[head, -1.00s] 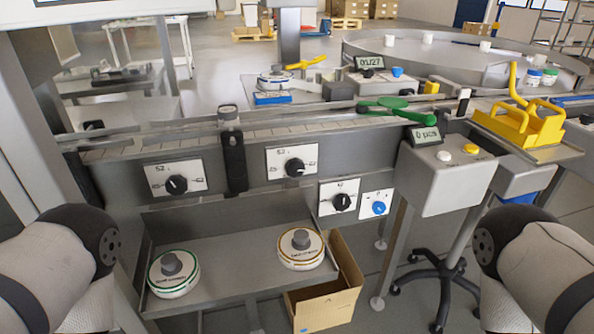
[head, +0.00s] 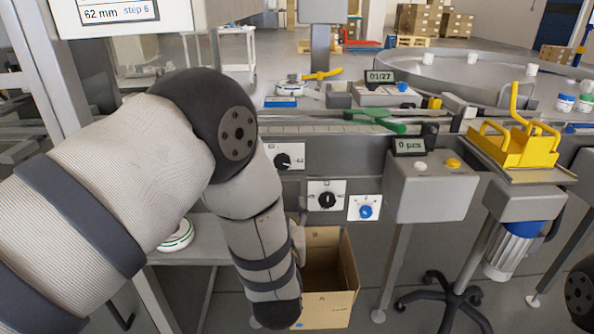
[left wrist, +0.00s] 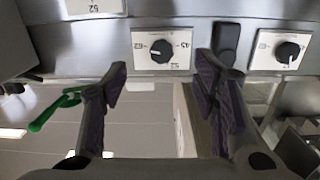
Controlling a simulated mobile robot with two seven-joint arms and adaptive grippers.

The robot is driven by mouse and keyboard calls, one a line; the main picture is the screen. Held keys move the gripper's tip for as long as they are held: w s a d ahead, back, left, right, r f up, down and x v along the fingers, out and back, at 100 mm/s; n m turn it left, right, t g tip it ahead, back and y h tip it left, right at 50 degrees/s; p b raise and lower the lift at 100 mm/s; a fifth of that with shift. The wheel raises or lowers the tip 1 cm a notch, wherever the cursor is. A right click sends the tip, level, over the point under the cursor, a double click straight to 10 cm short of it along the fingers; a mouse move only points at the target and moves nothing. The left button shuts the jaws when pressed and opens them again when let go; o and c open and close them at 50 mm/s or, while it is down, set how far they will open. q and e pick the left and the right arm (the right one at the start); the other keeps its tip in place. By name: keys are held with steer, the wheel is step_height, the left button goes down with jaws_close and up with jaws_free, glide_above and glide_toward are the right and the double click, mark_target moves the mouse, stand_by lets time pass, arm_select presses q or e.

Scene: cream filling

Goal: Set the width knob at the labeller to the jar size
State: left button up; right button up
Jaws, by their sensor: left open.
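A screen (head: 118,12) at the upper left reads 62 mm, step 6. On the machine front, a white plate with a black knob (head: 283,160) shows partly beside my left arm. The left wrist view, which looks upside down, shows this knob (left wrist: 160,52) with marks around it; its pale line points left, towards what looks like 62. My left gripper (left wrist: 166,88) is open and empty, its fingertips apart on either side of and just short of the plate. In the head view my left arm hides it. My right gripper is out of view. Which knob sets width is unlabelled here.
Another black knob (head: 327,199) and a blue knob (head: 365,211) sit lower right. A second knob (left wrist: 288,50) stands beyond a dark block (left wrist: 226,42). A green handle (head: 375,121) lies above the panel. An open cardboard box (head: 328,290) stands below; a grey control box (head: 430,190) is to the right.

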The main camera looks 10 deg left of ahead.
mark_target(282, 164)
arm_select(q)
steer(key=shift+t, duration=0.3)
steer(key=x, duration=0.3)
steer(key=b+x, duration=0.1)
steer(key=x, duration=0.3)
steer(key=r+x, duration=0.1)
steer(key=x, duration=0.3)
steer(key=shift+w+a+r+b, duration=0.1)
steer(key=shift+w+a+b, duration=0.15)
steer(key=shift+b, duration=0.1)
steer(key=shift+w+a+r, duration=0.15)
steer(key=shift+w+r, duration=0.05)
steer(key=shift+w, duration=0.4)
steer(key=shift+n, duration=0.3)
steer(key=c, duration=1.2)
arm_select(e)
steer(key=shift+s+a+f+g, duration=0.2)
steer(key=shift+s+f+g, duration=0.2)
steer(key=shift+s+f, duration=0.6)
